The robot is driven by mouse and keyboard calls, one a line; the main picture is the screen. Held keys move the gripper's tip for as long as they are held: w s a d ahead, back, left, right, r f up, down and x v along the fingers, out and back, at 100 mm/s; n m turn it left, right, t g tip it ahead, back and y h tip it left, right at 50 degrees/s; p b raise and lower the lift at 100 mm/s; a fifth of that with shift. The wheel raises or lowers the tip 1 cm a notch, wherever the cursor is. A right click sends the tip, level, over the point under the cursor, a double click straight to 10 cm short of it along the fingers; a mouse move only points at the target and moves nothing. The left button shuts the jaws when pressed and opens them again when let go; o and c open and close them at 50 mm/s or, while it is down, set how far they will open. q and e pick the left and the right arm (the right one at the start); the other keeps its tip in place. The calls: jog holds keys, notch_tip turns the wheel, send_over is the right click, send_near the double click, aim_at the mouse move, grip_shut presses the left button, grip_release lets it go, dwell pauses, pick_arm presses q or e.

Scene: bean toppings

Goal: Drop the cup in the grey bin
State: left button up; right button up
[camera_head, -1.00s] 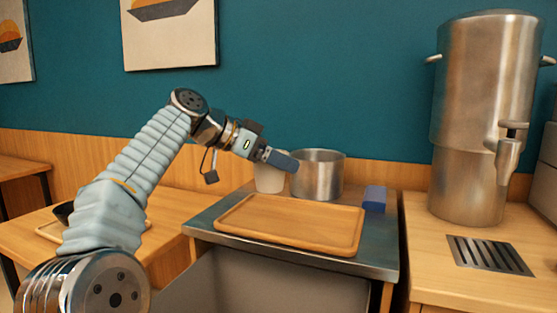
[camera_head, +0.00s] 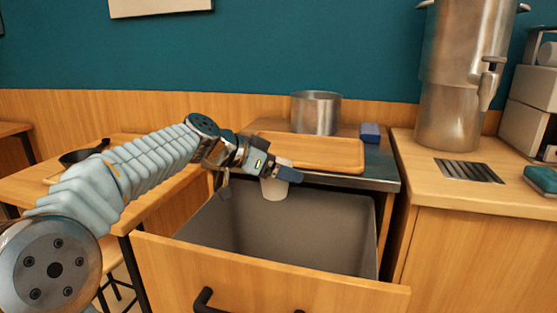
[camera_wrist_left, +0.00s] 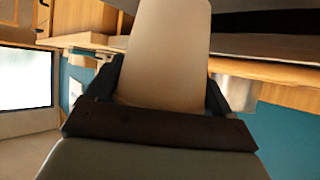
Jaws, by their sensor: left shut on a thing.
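A pale cup (camera_head: 274,188) is held in my left gripper (camera_head: 285,174), which is shut on it. The cup hangs over the opening of the grey bin (camera_head: 320,235), near its back edge, apart from the bin floor. The bin sits in an open wooden drawer below the counter. In the left wrist view the cup (camera_wrist_left: 166,50) fills the space between the fingers. My right gripper is not in view.
A wooden tray (camera_head: 325,153) and a metal pot (camera_head: 316,113) stand on the steel counter behind the bin, with a blue block (camera_head: 370,132) to their right. The wooden drawer front (camera_head: 270,283) stands before the bin. A large metal dispenser (camera_head: 460,80) is at the right.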

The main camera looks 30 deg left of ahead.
aim_at(281, 183)
pick_arm(q)
notch_tip(281, 183, down, 4)
jog(key=shift+r+b, duration=0.1)
jog(key=shift+b, duration=0.9)
jog(key=o, duration=0.9)
jog(key=shift+o, duration=0.2)
jog(key=v, duration=1.3)
jog(key=shift+s+a+r+b, duration=0.15)
jog(key=shift+s+b, duration=0.15)
jog(key=shift+b, duration=0.05)
